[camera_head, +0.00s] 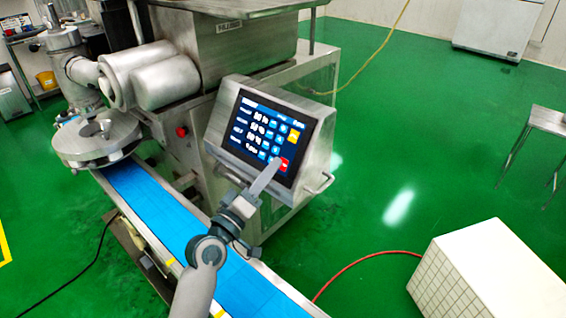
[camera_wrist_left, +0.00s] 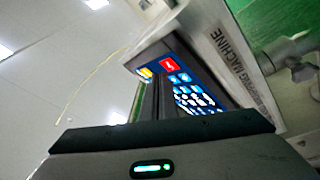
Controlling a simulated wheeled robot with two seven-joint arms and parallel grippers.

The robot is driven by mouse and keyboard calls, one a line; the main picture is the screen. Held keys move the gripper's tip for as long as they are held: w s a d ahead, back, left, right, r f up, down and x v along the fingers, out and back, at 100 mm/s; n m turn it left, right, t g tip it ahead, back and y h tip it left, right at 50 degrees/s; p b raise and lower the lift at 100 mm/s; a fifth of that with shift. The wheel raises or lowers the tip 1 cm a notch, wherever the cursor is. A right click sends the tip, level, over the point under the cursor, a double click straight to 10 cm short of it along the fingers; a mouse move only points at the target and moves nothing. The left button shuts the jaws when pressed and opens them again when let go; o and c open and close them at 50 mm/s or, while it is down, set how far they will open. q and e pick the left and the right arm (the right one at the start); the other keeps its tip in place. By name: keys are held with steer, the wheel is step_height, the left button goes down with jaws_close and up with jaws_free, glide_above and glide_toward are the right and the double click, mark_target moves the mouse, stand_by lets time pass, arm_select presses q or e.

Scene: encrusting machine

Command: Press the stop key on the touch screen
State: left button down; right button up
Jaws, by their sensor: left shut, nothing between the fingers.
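The touch screen (camera_head: 262,130) is lit, on a tilted metal box of the machine, with blue keys, a yellow key (camera_head: 293,136) and a red key (camera_head: 284,166) at its lower right. My left gripper (camera_head: 274,164) is shut and empty, its fingertips at the red key's left edge, partly covering that corner. In the left wrist view the shut fingers (camera_wrist_left: 153,82) point at the screen (camera_wrist_left: 195,98), and the red key (camera_wrist_left: 168,64) shows just beyond the tips. I cannot tell whether the tips touch the screen. My right gripper is not in view.
A blue conveyor belt (camera_head: 160,211) runs below the screen. A metal handle (camera_head: 318,184) sticks out at the box's right side. A red button (camera_head: 181,131) is on the machine body. A white box (camera_head: 500,270) stands at lower right; green floor between is clear except a red hose.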

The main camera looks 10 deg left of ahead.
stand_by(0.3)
arm_select(q)
steer(key=s+a+r+p, duration=0.2)
steer(key=s+p, duration=0.1)
steer(key=shift+s+a+r, duration=0.15)
steer(key=shift+s+r, duration=0.1)
steer(key=shift+s, duration=0.05)
steer(key=shift+f, duration=0.1)
stand_by(1.0)
